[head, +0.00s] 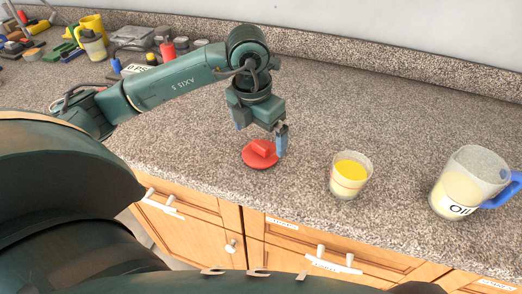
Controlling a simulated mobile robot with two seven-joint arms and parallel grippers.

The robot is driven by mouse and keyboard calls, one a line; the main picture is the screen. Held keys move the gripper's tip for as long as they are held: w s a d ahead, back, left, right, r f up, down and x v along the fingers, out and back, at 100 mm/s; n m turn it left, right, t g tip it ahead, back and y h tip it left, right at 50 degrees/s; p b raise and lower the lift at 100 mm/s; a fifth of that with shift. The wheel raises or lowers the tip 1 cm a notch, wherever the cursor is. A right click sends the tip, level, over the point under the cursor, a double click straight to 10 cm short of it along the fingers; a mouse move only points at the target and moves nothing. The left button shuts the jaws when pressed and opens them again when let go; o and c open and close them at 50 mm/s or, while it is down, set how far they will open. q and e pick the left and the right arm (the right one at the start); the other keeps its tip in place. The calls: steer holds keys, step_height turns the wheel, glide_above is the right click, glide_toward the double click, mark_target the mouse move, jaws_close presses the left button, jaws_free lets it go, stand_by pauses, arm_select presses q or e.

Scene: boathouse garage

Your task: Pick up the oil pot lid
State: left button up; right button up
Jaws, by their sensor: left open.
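The red round lid (255,160) with a raised grip lies flat on the speckled counter in the head view. My left gripper (262,140) is open and points down right over the lid, with one finger at the right of the lid's grip. Whether the fingers touch the lid I cannot tell. The oil pot (455,185), a clear jug labelled "OIL" with a blue handle and pale yellow contents, stands uncovered at the right. My right gripper is not in view.
A clear cup with yellow contents (349,176) stands between the lid and the oil pot. A yellow jug (92,27) and assorted tools and containers crowd the counter's far left. The counter (390,115) behind the cup is clear. Wooden drawers (200,235) lie below its front edge.

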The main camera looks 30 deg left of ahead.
mark_target(261, 144)
arm_select(q)
steer(key=shift+w+a+f+p, duration=0.1)
steer(key=shift+w+f+p, duration=0.1)
steer(key=shift+f, duration=0.7)
steer(key=shift+w+f+p, duration=0.15)
steer(key=shift+w+f, duration=0.1)
steer(key=shift+f, duration=0.65)
steer(key=shift+w+a+f+p, duration=0.1)
steer(key=shift+w+f+p, duration=0.1)
steer(key=shift+f, duration=0.7)
steer(key=shift+c, duration=0.2)
steer(key=c, duration=1)
steer(key=shift+r, duration=0.15)
